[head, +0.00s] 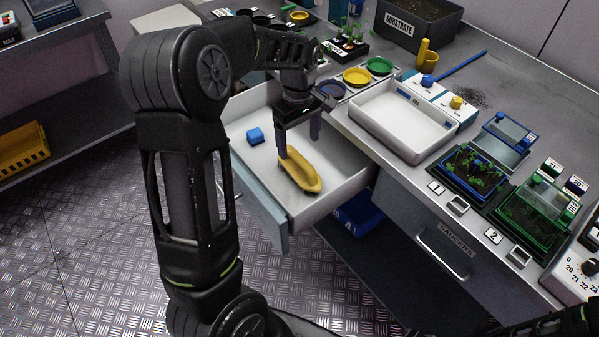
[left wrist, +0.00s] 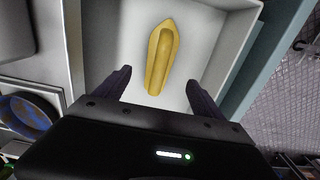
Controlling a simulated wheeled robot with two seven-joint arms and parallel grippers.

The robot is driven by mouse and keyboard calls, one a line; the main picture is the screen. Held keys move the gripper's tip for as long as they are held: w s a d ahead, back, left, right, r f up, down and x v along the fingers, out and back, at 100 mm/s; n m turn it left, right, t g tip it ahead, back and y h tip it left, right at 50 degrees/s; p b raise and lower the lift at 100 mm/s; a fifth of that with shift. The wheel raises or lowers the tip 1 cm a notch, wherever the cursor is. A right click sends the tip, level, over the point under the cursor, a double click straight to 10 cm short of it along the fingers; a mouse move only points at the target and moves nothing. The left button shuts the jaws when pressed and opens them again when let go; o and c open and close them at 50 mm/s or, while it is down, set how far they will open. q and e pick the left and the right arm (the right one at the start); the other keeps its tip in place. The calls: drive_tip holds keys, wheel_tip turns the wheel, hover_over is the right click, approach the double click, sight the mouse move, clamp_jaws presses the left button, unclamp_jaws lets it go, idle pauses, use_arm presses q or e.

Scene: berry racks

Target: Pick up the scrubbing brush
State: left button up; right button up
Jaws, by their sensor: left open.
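A long, narrow yellow object (head: 301,174), pointed at one end, lies in the open drawer (head: 335,192); it may be the scrubbing brush, but no bristles show. In the left wrist view the yellow object (left wrist: 161,57) lies ahead of the fingers, roughly centred between them, with a lengthwise groove or ridge. My left gripper (head: 299,138) is open and empty, pointing down over the drawer at the object's far end. In the left wrist view its fingers (left wrist: 158,80) stand to either side, apart from it. My right gripper is not in view.
On the bench are a white tray (head: 402,119), seedling trays (head: 455,184), a substrate bin (head: 418,22) and a blue stick (head: 462,64).

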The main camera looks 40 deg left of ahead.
sight(300, 169)
use_arm(q)
wheel_tip(300, 169, down, 3)
drive_tip(key=shift+r+b, duration=0.15)
drive_tip(key=shift+b, duration=0.75)
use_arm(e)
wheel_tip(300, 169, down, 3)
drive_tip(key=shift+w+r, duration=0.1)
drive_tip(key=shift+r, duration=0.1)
use_arm(q)
drive_tip(key=shift+f, duration=1.25)
wheel_tip(300, 169, down, 5)
drive_tip(key=shift+d+f+p, duration=0.1)
drive_tip(key=shift+d+p, duration=0.05)
drive_tip(key=shift+p, duration=0.2)
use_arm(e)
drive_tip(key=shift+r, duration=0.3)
